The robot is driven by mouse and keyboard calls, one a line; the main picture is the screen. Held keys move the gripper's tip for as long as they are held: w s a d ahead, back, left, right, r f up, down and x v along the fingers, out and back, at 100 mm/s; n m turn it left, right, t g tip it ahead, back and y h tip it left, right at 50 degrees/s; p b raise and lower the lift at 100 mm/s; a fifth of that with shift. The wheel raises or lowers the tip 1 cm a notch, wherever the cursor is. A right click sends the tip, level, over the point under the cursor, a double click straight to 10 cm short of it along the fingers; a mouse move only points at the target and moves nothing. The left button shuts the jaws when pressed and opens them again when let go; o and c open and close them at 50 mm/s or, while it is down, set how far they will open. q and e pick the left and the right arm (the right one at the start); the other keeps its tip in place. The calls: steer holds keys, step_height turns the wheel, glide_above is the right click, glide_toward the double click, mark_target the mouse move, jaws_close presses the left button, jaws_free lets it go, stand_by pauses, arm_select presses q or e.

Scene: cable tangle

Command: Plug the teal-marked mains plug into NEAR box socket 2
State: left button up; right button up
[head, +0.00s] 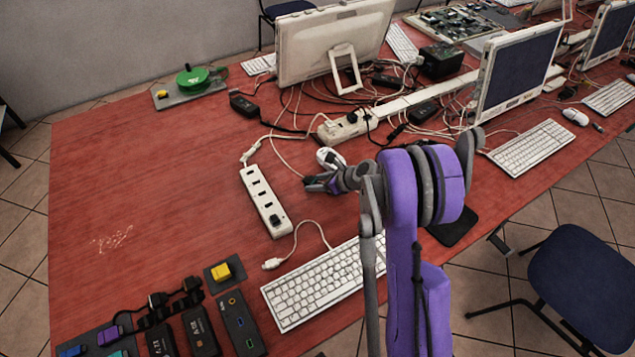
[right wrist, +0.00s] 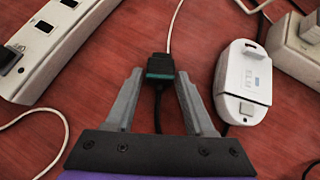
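My right gripper (head: 318,183) is low over the red table, right of the nearer white power strip (head: 264,200). In the right wrist view the right gripper (right wrist: 160,76) is open. A dark connector with a teal edge (right wrist: 160,66) lies between its fingertips, with a small gap on each side. A white cable runs from its far end and a black cable from its near end. The nearer strip also shows in the right wrist view (right wrist: 78,18); a black plug (head: 275,218) sits at its front end. Socket numbers are not readable. My left gripper is not in view.
A white adapter (right wrist: 242,82) lies just right of the gripper. A farther power strip (head: 348,125) stands behind, among tangled cables. A keyboard (head: 325,285) lies in front. Dark modules (head: 200,328) sit at the front left. The table's left part is clear.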

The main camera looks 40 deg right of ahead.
jaws_close()
step_height(320, 180, up, 7)
steer(key=p, duration=0.3)
steer(key=shift+c, duration=1.1)
jaws_free()
jaws_close()
